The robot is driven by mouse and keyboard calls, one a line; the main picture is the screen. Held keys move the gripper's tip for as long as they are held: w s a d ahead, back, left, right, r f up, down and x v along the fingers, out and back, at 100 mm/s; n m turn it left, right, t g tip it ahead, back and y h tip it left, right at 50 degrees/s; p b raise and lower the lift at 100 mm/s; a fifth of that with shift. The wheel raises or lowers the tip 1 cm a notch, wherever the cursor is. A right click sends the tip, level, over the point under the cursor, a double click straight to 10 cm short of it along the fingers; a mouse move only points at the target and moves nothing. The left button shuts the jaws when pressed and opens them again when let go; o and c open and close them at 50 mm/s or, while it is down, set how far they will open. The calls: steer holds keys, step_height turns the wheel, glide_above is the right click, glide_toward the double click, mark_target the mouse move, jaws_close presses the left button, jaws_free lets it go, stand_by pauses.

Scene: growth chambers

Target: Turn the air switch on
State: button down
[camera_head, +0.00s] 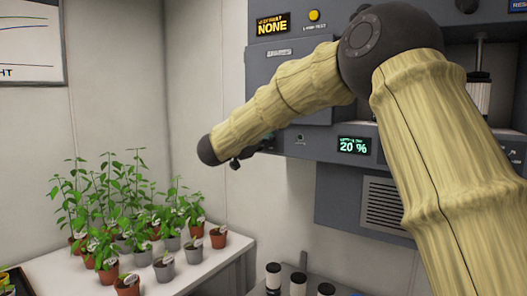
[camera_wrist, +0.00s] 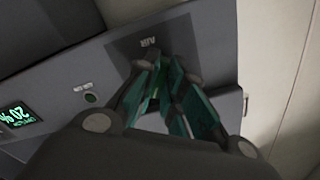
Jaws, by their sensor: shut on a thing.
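The air switch sits on the grey control panel (camera_wrist: 215,40), below the AIR label (camera_wrist: 148,43) in the wrist view. My gripper (camera_wrist: 163,68) is right at the switch, with its green-padded fingertips together just under the label. The fingers are shut on the air switch, which they mostly hide, so its position cannot be told.
A white table (camera_head: 205,262) with several potted plants (camera_head: 120,215) stands at left. A vent (camera_head: 385,205) is below the panel.

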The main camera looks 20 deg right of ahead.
steer(key=shift+f+m+b, duration=0.1)
steer(key=shift+m+b, duration=0.8)
steer(key=c, duration=1.5)
jaws_free()
steer(key=shift+a, duration=0.15)
steer(key=v, duration=1.1)
steer(key=shift+s+a, duration=0.25)
steer(key=shift+s, duration=0.05)
